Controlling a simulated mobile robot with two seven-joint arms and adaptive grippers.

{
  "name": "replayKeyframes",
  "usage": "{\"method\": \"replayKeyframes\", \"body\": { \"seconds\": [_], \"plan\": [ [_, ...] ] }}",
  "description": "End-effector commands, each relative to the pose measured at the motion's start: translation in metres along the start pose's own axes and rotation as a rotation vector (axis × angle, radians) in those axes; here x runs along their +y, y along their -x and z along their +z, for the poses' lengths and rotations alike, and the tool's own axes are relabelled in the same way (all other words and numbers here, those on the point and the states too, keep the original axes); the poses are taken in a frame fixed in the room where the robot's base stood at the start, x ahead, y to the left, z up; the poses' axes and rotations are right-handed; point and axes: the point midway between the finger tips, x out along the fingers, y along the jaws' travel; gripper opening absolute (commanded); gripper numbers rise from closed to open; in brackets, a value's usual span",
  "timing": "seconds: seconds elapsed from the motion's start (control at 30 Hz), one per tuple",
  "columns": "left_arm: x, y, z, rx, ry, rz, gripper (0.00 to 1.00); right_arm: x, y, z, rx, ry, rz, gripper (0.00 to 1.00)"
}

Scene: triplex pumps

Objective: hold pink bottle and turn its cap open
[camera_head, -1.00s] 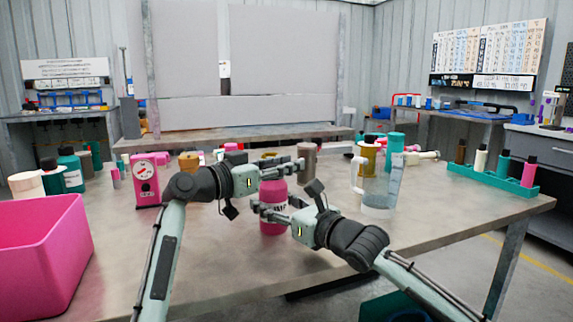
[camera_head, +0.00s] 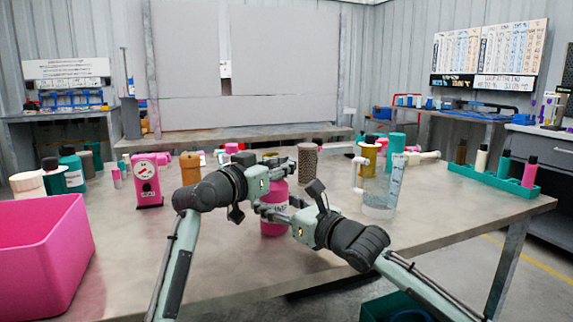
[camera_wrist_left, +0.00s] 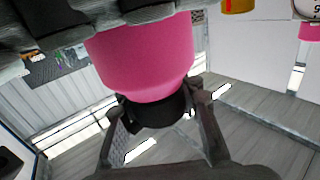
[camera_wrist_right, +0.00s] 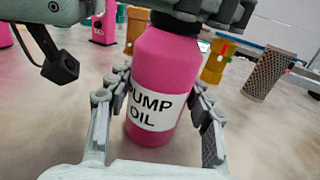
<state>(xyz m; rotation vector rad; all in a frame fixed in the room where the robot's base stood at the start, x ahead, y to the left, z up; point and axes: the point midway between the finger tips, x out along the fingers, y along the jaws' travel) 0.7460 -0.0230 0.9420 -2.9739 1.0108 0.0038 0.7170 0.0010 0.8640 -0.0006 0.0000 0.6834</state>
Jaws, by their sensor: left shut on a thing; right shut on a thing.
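The pink bottle (camera_head: 273,224) stands upright on the table. Its white label reads "PUMP OIL" in the right wrist view (camera_wrist_right: 157,108). My right gripper (camera_head: 276,211) is shut on the bottle's body, with one finger on each side of it in the right wrist view. My left gripper (camera_head: 277,170) is above, shut on the black cap (camera_wrist_left: 155,112). The left wrist view shows its fingers on both sides of the cap, below the pink body, which appears inverted there. In the head view the cap is mostly hidden by my left gripper.
A clear jug (camera_head: 378,196) stands right of the bottle, with a perforated grey cylinder (camera_head: 307,163) behind. A pink gauge box (camera_head: 147,182) stands to the left. A large pink bin (camera_head: 42,250) is at far left. A teal rack (camera_head: 495,179) holds small bottles at right.

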Motion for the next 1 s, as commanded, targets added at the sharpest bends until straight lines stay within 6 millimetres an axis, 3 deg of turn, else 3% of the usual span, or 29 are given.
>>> {"method": "replayKeyframes", "body": {
  "seconds": [0.6, 1.0],
  "plan": [
    [-0.017, 0.004, 0.001, 0.002, 0.008, -0.520, 0.00, 0.001, 0.000, 0.000, -0.001, 0.000, 0.001, 0.10],
    [-0.024, 0.008, 0.002, -0.003, 0.001, -0.677, 0.00, 0.001, 0.000, 0.000, -0.001, 0.001, 0.002, 0.10]
  ]
}}
